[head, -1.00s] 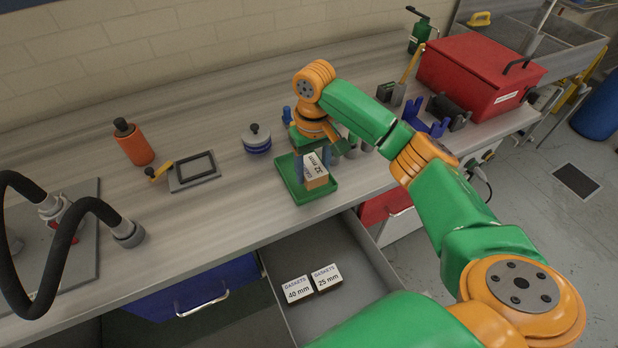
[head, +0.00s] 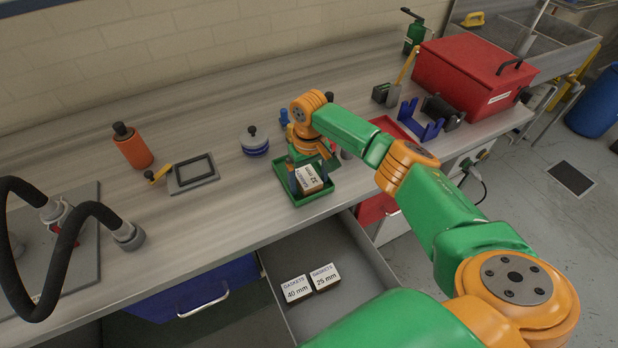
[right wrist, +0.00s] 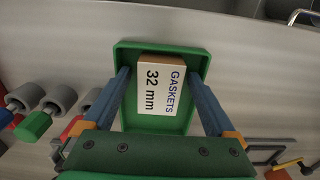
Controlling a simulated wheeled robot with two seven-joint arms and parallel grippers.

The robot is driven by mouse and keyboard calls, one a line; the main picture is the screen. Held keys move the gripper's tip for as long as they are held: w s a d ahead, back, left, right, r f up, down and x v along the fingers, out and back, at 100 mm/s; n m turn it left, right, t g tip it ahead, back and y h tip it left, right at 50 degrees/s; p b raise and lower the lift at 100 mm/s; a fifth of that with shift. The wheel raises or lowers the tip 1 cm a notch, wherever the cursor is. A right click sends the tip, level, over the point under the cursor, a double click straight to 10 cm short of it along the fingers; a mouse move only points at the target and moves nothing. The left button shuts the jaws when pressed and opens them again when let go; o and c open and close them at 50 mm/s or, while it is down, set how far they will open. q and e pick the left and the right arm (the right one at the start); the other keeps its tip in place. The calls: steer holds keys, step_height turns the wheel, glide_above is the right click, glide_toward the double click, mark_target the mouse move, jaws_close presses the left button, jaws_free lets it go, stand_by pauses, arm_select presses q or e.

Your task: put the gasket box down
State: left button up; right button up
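The gasket box (head: 309,179), white-topped and labelled "GASKETS 32 mm" with brown sides, is in the green tray (head: 284,175) on the bench. In the right wrist view the box (right wrist: 161,88) lies label up inside the tray (right wrist: 128,48). My right gripper (head: 309,174) points down over the tray, its two blue fingers on either side of the box. In the right wrist view the gripper (right wrist: 160,74) is open, with narrow gaps between fingers and box. The box's underside is hidden. My left gripper is not in view.
An open drawer below holds gasket boxes marked 40 mm (head: 296,289) and 25 mm (head: 325,277). A blue-and-grey knobbed part (head: 255,144), a framed plate (head: 193,173) and an orange bottle (head: 132,147) stand left. A red case (head: 472,75) stands right.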

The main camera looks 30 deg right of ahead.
mark_target(309, 179)
step_height(309, 179, up, 12)
steer(key=b, duration=0.1)
steer(key=shift+r, duration=0.15)
stand_by(0.6)
